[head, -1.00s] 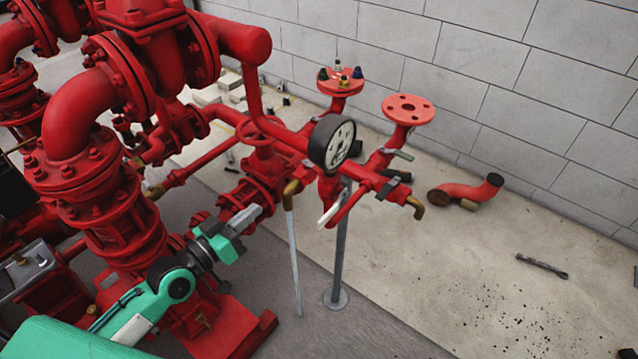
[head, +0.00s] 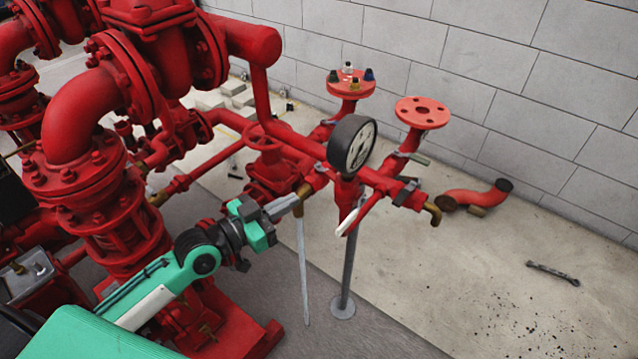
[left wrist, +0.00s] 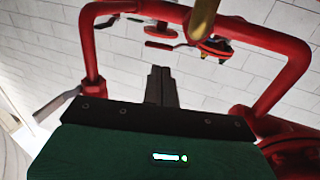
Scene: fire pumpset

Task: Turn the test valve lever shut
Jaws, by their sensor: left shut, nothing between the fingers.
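The red test pipework carries several small levers, and I cannot tell for sure which one is the test valve lever. A white-ended lever (head: 349,219) hangs slanting below the round gauge (head: 352,146). Grey levers sit by the right flange (head: 413,157) and on the pipe's right end (head: 405,190). My left gripper (head: 296,203) is shut and empty, its tips at or near the brass outlet (head: 303,191), left of the white-ended lever; contact is unclear. In the left wrist view its shut fingers (left wrist: 158,82) point at the red pipework. My right gripper is out of view.
A thin pale pipe or jet (head: 303,265) hangs below the brass outlet, and a grey post (head: 346,270) stands right of it. The red pump pipes (head: 90,190) crowd the left. A loose red elbow (head: 477,197) and a wrench (head: 553,272) lie on open floor.

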